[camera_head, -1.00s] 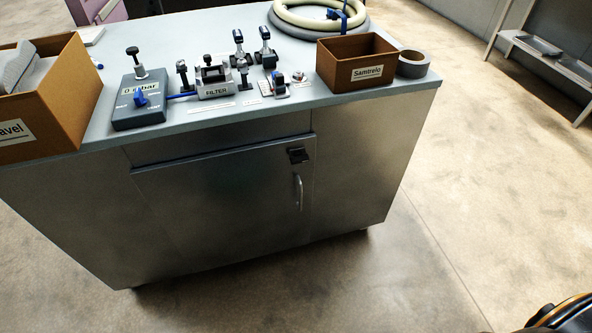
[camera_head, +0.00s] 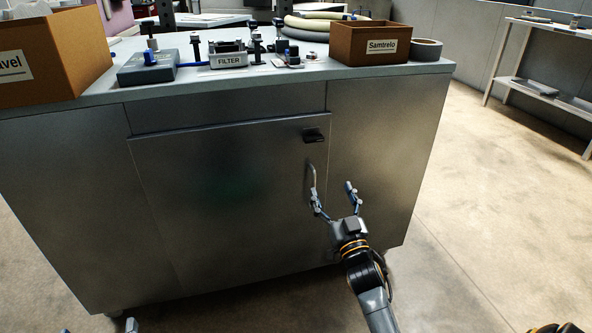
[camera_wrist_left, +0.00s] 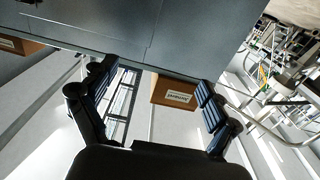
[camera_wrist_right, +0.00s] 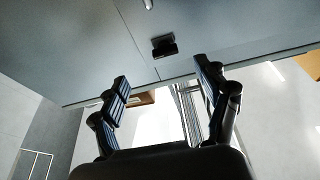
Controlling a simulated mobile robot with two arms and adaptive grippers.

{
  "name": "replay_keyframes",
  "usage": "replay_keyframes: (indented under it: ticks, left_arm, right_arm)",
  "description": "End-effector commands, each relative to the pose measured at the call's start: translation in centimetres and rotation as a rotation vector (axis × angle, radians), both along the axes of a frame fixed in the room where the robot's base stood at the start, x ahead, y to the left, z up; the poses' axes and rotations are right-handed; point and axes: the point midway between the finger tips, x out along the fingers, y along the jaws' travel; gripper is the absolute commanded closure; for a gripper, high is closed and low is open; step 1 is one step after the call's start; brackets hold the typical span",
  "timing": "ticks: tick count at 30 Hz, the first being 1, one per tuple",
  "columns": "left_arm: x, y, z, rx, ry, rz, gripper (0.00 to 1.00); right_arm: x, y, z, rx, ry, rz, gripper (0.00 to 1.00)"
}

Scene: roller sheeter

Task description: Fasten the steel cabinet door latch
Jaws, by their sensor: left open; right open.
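The steel cabinet door (camera_head: 220,200) looks closed in the head view. Its black latch (camera_head: 314,135) sits near the door's upper right corner, above the curved metal handle (camera_head: 312,176). My right gripper (camera_head: 334,192) is open and empty, below the latch; its left finger overlaps the lower handle end, and contact cannot be told. In the right wrist view the latch (camera_wrist_right: 164,46) lies beyond the open fingers (camera_wrist_right: 164,76), with part of the handle (camera_wrist_right: 148,4) at the top edge. My left gripper (camera_wrist_left: 155,80) is open and empty in its wrist view, facing the cabinet front.
The worktop holds a brown Samtrelo box (camera_head: 370,43), a tape roll (camera_head: 426,49), a filter unit (camera_head: 228,58) and a larger brown box (camera_head: 55,60) at left. A shelf rack (camera_head: 545,85) stands at right. The floor (camera_head: 490,200) right of the cabinet is clear.

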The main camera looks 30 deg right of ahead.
Motion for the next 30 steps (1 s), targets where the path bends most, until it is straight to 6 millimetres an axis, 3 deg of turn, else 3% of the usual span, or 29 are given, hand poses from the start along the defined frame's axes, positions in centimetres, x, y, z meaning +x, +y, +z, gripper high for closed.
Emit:
replay_keyframes:
  ticks: [4,8,16,24,30]
  left_arm:
    - [-0.9,0.1,2.1,-0.016,-0.064,-0.002,0.12]
    - [-1.0,0.1,3.2,-0.026,-0.101,-0.003,0.12]
    - [-1.6,-0.3,6.4,-0.077,-0.288,-0.015,0.12]
    - [-3.5,-0.3,10.3,-0.143,-0.524,-0.027,0.12]
    - [-4.7,-0.2,11.9,-0.173,-0.627,-0.033,0.12]
  right_arm:
    - [-0.5,-0.5,2.0,-0.018,-0.068,-0.008,0.24]
    - [0.2,-0.8,2.8,-0.02,-0.08,-0.008,0.24]
    - [4.8,-1.9,4.7,-0.023,-0.078,-0.009,0.24]
    - [9.5,-3.0,6.6,-0.02,-0.074,-0.008,0.24]
    - [11.3,-3.4,7.3,-0.021,-0.073,-0.009,0.24]
